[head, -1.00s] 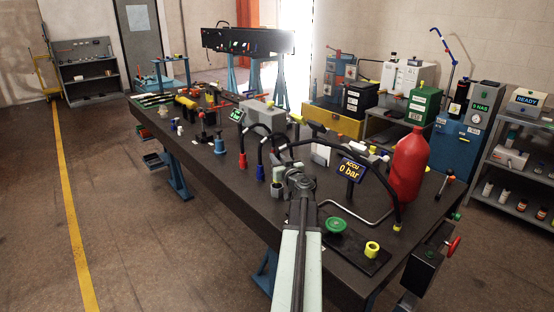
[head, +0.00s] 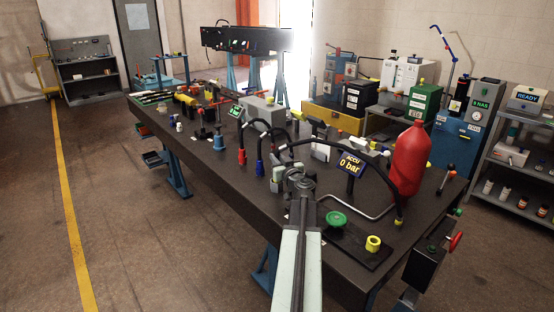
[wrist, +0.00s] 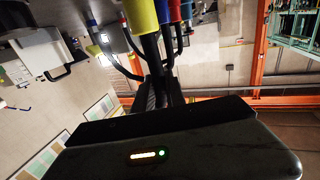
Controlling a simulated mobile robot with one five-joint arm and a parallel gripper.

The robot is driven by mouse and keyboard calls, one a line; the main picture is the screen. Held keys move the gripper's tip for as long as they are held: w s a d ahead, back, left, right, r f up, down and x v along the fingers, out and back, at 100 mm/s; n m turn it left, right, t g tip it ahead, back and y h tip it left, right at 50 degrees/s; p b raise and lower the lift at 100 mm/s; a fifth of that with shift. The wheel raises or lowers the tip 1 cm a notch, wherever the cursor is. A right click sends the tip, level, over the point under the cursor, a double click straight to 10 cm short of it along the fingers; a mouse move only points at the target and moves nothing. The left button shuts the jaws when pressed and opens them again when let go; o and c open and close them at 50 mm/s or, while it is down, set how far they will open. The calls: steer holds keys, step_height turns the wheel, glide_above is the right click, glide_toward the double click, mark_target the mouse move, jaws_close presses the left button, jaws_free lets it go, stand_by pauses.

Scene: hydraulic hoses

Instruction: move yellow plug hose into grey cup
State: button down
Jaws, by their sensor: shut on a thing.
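My gripper (wrist: 155,92) is shut on a black hose in the wrist view, close to a large yellow plug (wrist: 141,14) at the top edge. That plug's far end is cut off by the frame. In the head view my arm hides the gripped part, and I cannot see the held plug there. The grey cup (head: 276,186) stands just left of my wrist in the head view, partly hidden. I cannot tell whether the plug touches or enters it.
A red hose end (head: 242,157) and a blue hose end (head: 260,167) stand left of my gripper. A red cylinder (head: 409,160), a display (head: 350,165), a green knob (head: 336,219) and a yellow ring (head: 373,243) are to the right. The bench's left front edge is clear.

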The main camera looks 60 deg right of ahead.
steer(key=shift+f, duration=0.3)
steer(key=c, duration=1.3)
jaws_free()
steer(key=shift+s+a, duration=0.1)
steer(key=v, duration=0.7)
steer(key=shift+s+a, duration=0.2)
steer(key=shift+s, duration=0.05)
steer(key=shift+r, duration=0.1)
